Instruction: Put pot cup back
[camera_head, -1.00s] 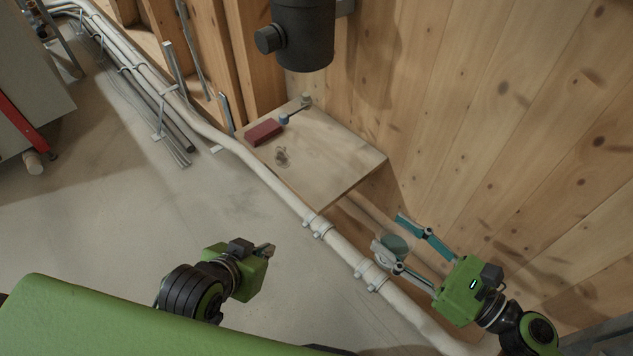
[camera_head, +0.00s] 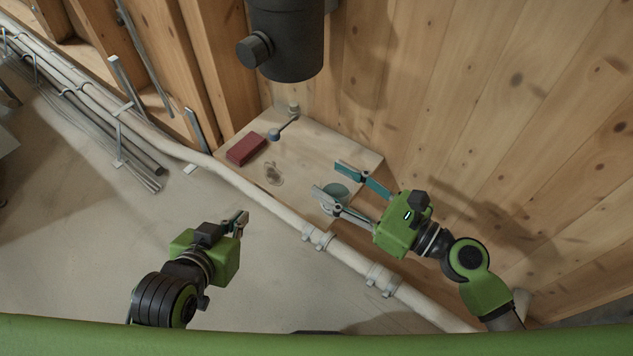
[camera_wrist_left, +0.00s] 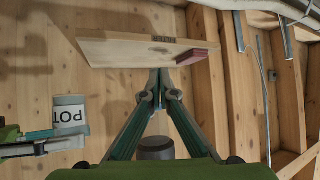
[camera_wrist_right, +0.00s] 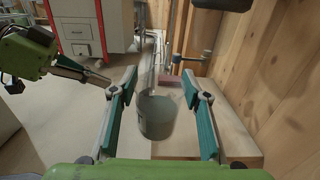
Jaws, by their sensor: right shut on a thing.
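The grey-green pot cup (camera_head: 337,190) is held by my right gripper (camera_head: 342,184), whose fingers lie on either side of it. In the right wrist view the cup (camera_wrist_right: 156,118) is between the fingers, in front of the shelf. In the left wrist view, which looks upside down, the cup (camera_wrist_left: 70,114) shows its "POT" label and is clear of the shelf surface. In the head view it overlaps the wooden shelf's (camera_head: 310,160) near right part. My left gripper (camera_head: 241,218) is shut and empty, left of the shelf over the floor.
A white pipe (camera_head: 260,188) runs along the front. A plank wall stands right.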

